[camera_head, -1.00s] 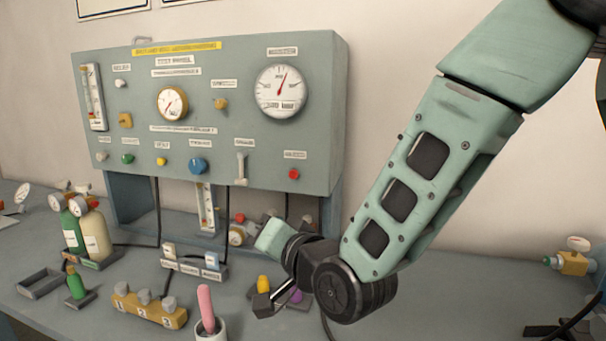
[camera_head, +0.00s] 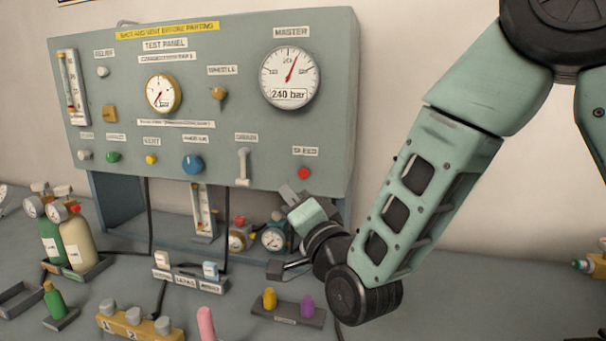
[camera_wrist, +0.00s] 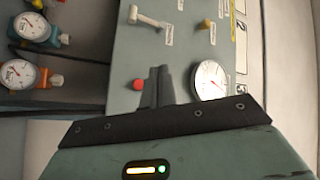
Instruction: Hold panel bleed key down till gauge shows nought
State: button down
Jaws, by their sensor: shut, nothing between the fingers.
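The red bleed key (camera_head: 303,173) sits at the lower right of the grey-green test panel (camera_head: 120,80), under a label reading BLEED. The bleed key also shows in the wrist view (camera_wrist: 137,84), just left of my fingers. The master gauge (camera_head: 289,74) is at the panel's upper right; its display reads 240 bar and its red needle points up and slightly right. My gripper (camera_head: 292,195) is shut and empty, below and slightly left of the key. Its closed fingers (camera_wrist: 158,84) point toward the panel in the wrist view. I cannot tell whether they touch it.
A grey lever (camera_head: 243,167) stands left of the key, and a blue knob (camera_head: 193,164) farther left. Small gauges (camera_head: 274,237) sit under the panel. A rack with yellow and purple pieces (camera_head: 287,311) lies below my arm.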

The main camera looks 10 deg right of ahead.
aim_at(300, 172)
jog(key=shift+w+d+p, duration=0.15)
jog(key=shift+w+d, duration=0.35)
jog(key=shift+w, duration=0.75)
jog(key=shift+w+d+p, duration=0.2)
jog(key=shift+w+d, duration=0.35)
jog(key=shift+w, duration=0.7)
jog(key=shift+w+d+p, duration=0.15)
jog(key=shift+w+d, duration=0.35)
jog(key=shift+w, duration=0.75)
jog(key=shift+w, duration=0.1)
jog(key=shift+w+d+b, duration=0.15)
jog(key=shift+w+b, duration=0.15)
jog(key=shift+b, duration=0.05)
jog(key=shift+w+d, duration=0.3)
jog(key=shift+w, duration=0.3)
dwell(3.2)
